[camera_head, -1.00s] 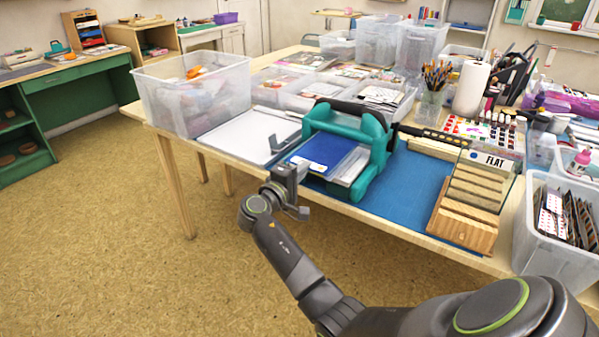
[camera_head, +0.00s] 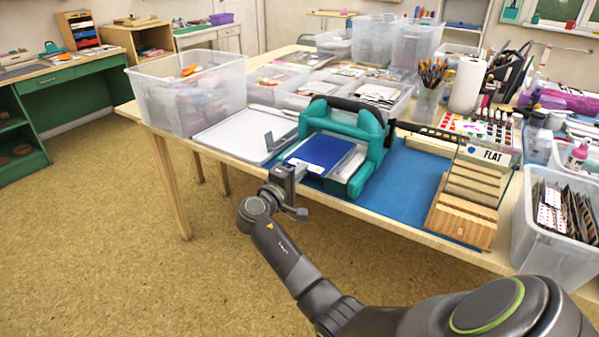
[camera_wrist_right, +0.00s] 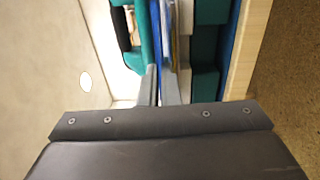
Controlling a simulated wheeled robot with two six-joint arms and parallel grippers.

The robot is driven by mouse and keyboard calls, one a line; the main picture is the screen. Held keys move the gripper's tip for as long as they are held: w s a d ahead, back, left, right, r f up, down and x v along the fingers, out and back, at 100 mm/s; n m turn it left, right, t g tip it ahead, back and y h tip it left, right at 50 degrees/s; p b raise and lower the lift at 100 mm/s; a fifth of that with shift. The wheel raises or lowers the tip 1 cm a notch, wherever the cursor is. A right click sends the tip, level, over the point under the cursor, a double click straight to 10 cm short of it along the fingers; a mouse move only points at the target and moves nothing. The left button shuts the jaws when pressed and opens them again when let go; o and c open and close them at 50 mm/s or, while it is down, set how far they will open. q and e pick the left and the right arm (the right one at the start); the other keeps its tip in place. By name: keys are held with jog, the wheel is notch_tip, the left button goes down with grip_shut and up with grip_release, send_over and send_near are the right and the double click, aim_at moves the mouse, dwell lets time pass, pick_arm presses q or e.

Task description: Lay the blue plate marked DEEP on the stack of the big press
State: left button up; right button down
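The big press (camera_head: 379,130) is a teal frame with a dark top bar, standing on the table. A dark blue plate (camera_head: 322,150) with a small white label along its near edge lies over the stack in it; the label is too small to read. A pale grey layer (camera_head: 346,163) shows beside and under it. My right gripper (camera_head: 299,184) is at the plate's near left edge. My left gripper is out of view.
A wooden slotted rack (camera_head: 467,210) with a FLAT sign stands right of the press. A blue mat (camera_head: 409,190) lies between. A white tray (camera_head: 235,135) is left of the press, and a clear bin (camera_head: 190,105) stands beyond it.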

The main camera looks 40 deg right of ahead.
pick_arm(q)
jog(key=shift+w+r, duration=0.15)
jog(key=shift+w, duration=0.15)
pick_arm(e)
jog(key=shift+f, duration=0.15)
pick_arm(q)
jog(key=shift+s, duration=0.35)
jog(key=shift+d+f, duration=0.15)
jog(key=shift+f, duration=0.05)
pick_arm(e)
jog(key=shift+f, duration=0.25)
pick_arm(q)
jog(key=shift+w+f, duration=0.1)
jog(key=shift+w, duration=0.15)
pick_arm(e)
jog(key=shift+f, duration=0.15)
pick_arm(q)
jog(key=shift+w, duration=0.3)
